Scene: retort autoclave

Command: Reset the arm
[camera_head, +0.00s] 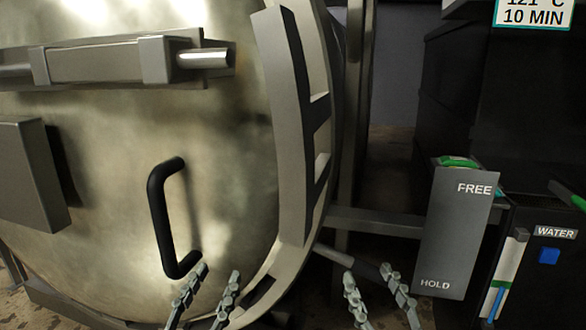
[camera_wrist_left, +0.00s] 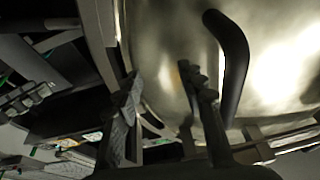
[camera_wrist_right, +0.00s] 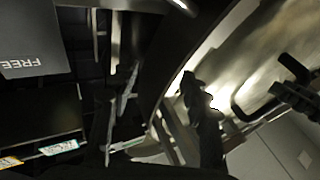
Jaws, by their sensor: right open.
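My left gripper (camera_head: 219,271) is open and empty at the bottom of the head view, just right of the lower end of the black door handle (camera_head: 160,215). In the left wrist view its two fingers (camera_wrist_left: 158,82) stand apart, and the black handle (camera_wrist_left: 232,65) is to their right. My right gripper (camera_head: 367,272) is open and empty, left of the grey FREE/HOLD panel (camera_head: 452,235). Its fingers (camera_wrist_right: 161,78) are apart in the right wrist view, with nothing between them. Whether the left fingers touch the door is not clear.
The large round metal autoclave door (camera_head: 110,130) fills the left, with a curved grey rim (camera_head: 292,130) and a horizontal bolt (camera_head: 110,62). A green part (camera_head: 457,162) tops the panel. A WATER box with a blue button (camera_head: 549,256) is at the far right.

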